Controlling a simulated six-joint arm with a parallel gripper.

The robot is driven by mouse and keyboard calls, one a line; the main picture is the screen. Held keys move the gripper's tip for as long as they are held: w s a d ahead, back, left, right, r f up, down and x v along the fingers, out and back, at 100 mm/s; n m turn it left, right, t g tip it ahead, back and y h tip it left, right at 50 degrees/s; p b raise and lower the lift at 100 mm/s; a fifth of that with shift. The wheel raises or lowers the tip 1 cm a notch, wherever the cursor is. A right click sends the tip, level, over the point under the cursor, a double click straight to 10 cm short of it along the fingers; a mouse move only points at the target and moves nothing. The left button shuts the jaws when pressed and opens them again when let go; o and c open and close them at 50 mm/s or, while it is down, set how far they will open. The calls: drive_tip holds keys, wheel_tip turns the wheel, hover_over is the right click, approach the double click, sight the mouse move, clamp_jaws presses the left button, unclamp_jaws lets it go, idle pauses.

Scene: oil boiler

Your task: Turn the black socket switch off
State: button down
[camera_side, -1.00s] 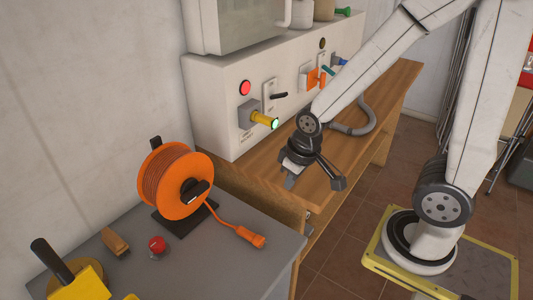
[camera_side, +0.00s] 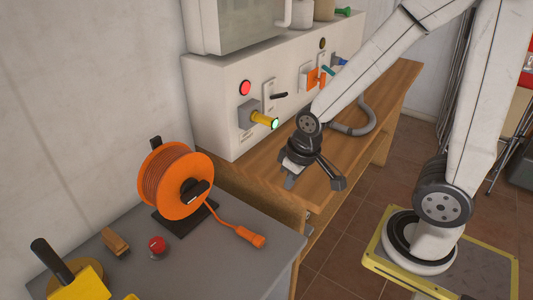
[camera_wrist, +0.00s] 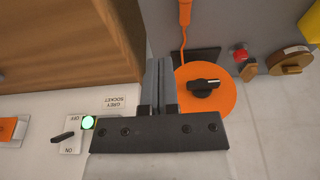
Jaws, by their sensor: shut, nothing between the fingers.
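A black lever switch (camera_side: 279,95) sits on a light plate on the white panel. In the wrist view the black lever (camera_wrist: 62,137) sticks out sideways between the upside-down marks OFF and ON; its exact setting is hard to read. A label (camera_wrist: 122,103) beside it reads "GREY SOCKET". My gripper (camera_side: 289,183) is shut and empty, above the wooden bench, apart from the panel. Its fingers (camera_wrist: 160,70) also show in the wrist view. No label reading "black socket" is legible.
An orange cable reel (camera_side: 175,181) with a black knob stands on the grey table (camera_side: 225,262). A red lamp (camera_side: 245,88) is left of the switch. A grey hose (camera_side: 362,126) lies on the wooden bench (camera_side: 395,92).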

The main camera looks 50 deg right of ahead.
drive_tip(key=shift+w, duration=0.1)
drive_tip(key=w+d+r, duration=0.5)
drive_tip(key=w+d, duration=0.1)
drive_tip(key=w, duration=0.2)
drive_tip(key=w+d+r, duration=0.4)
drive_tip(key=w+d, duration=0.3)
drive_tip(key=w+d+r, duration=0.2)
drive_tip(key=d+r, duration=0.3)
drive_tip(key=d, duration=0.3)
drive_tip(key=w+d+r+t, duration=0.1)
drive_tip(key=w+d+r, duration=0.2)
drive_tip(key=d, duration=0.6)
wheel_tip(320, 180, up, 2)
drive_tip(key=shift+w+r, duration=0.15)
hover_over(279, 94)
drive_tip(key=x, duration=0.3)
drive_tip(key=s+x, duration=0.1)
drive_tip(key=x, duration=0.2)
drive_tip(key=s+x, duration=0.1)
drive_tip(key=x, duration=0.2)
drive_tip(key=shift+d+f, duration=0.25)
drive_tip(key=shift+f, duration=0.4)
drive_tip(key=shift+s+f, duration=0.5)
drive_tip(key=shift+f, duration=0.3)
drive_tip(key=shift+s+f, duration=0.4)
drive_tip(key=shift+f, duration=0.4)
